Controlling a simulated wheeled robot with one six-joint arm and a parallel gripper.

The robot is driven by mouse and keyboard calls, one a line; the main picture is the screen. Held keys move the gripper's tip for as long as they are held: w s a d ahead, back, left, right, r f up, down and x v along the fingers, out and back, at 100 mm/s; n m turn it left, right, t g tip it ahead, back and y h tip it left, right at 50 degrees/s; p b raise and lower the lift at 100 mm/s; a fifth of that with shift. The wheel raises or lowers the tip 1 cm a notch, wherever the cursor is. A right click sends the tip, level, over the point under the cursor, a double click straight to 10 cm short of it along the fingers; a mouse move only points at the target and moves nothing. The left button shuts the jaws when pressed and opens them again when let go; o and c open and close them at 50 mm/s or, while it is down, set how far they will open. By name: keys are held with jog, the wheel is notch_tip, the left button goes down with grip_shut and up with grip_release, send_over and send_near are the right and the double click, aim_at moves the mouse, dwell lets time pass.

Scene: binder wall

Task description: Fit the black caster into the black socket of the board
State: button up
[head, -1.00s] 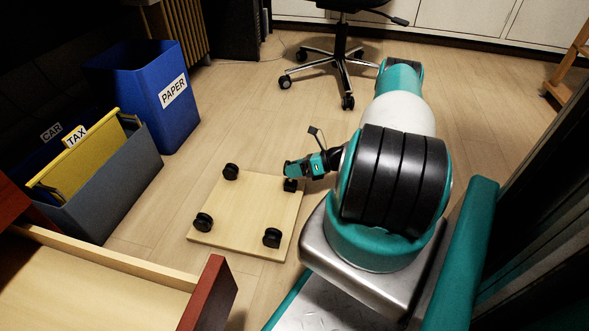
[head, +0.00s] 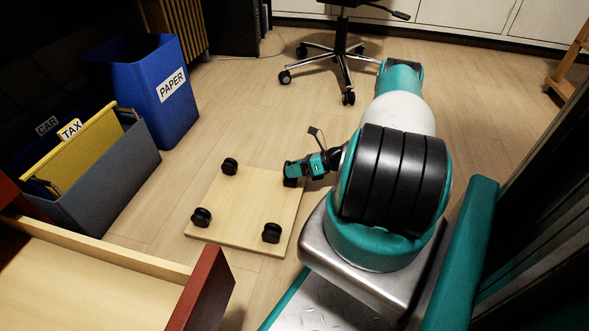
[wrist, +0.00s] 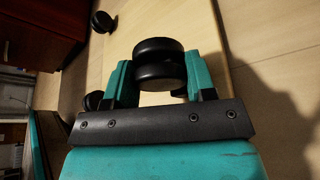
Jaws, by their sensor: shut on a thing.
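The wooden board (head: 244,208) lies flat on the floor with a black caster near each corner. My gripper (head: 291,170) is at the board's far right corner. It is shut on the black caster (head: 290,182), which stands at that corner. In the wrist view the caster (wrist: 158,66) shows as a double black wheel between the teal fingers (wrist: 158,82). The socket under it is hidden, so I cannot tell how deep the caster sits. The other casters stand at the far left (head: 229,166), near left (head: 201,217) and near right (head: 271,232) corners.
An open drawer (head: 205,290) is at the front left. A grey file box (head: 100,195) and a blue paper bin (head: 150,90) stand on the left. An office chair (head: 342,65) is behind. Floor between board and chair is clear.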

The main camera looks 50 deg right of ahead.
jog(key=shift+f, duration=0.3)
jog(key=o, duration=1)
jog(key=shift+d, duration=0.1)
jog(key=p+v, duration=0.5)
jog(key=v, duration=1.2)
jog(key=shift+s+r+p, duration=0.2)
jog(key=shift+r+p, duration=0.1)
jog(key=shift+p, duration=0.1)
